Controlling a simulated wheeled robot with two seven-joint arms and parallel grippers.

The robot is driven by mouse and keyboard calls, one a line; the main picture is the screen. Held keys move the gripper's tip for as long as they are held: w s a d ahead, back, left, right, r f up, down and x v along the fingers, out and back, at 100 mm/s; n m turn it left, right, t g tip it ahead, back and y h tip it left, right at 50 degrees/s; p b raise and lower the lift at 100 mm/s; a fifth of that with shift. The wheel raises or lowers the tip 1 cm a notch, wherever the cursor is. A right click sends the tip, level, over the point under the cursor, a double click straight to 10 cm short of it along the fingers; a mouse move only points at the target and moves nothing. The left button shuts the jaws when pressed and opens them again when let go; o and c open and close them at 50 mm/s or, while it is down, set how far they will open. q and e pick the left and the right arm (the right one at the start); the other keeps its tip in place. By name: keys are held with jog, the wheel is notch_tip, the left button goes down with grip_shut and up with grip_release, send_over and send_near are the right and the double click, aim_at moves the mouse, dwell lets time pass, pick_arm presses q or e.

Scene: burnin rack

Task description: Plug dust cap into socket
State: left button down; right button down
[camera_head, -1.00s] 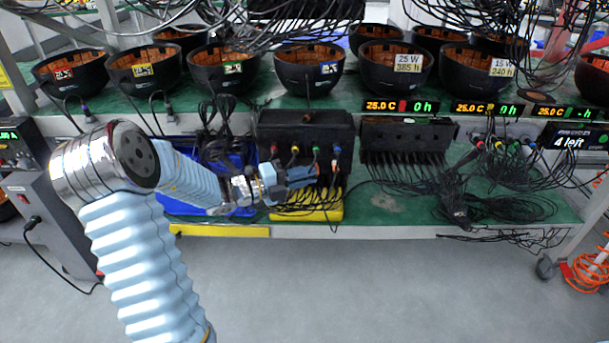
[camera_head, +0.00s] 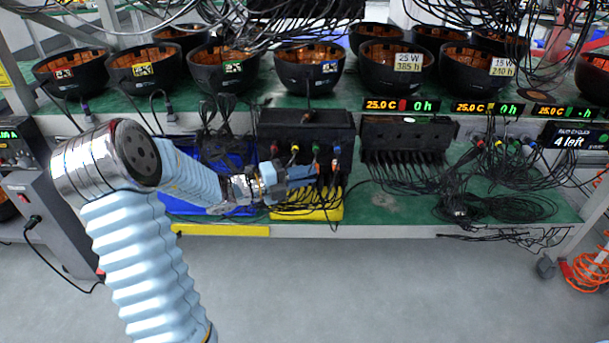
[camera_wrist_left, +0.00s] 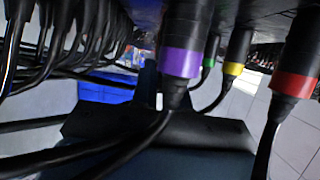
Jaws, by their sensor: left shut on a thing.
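My left gripper (camera_head: 312,172) is at the front of a black socket block (camera_head: 305,125) on the green shelf, just below its row of colour-banded plugs. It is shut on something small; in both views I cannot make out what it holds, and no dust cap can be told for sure. In the left wrist view, a purple-banded plug (camera_wrist_left: 185,58) hangs close in front of the dark gripper (camera_wrist_left: 150,100). Yellow-banded (camera_wrist_left: 233,68), green-banded (camera_wrist_left: 208,62) and red-banded (camera_wrist_left: 294,84) plugs hang to its right. The target socket's opening is hidden. My right gripper is out of view.
A yellow tray (camera_head: 325,214) lies beneath the gripper, and a blue bin (camera_head: 178,206) stands left. A second black block (camera_head: 408,132) with many cables is at the right. Black bowls (camera_head: 310,72) line the upper shelf. Loose cables (camera_head: 480,208) cover the shelf's right side.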

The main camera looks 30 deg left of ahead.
pick_arm(q)
jog(key=shift+w+a, duration=0.35)
jog(key=shift+w, duration=0.15)
jog(key=c, duration=1.1)
grip_release()
jog(key=shift+o, duration=0.2)
jog(key=v, duration=1.3)
jog(key=shift+s+a, duration=0.2)
jog(key=shift+s, duration=0.15)
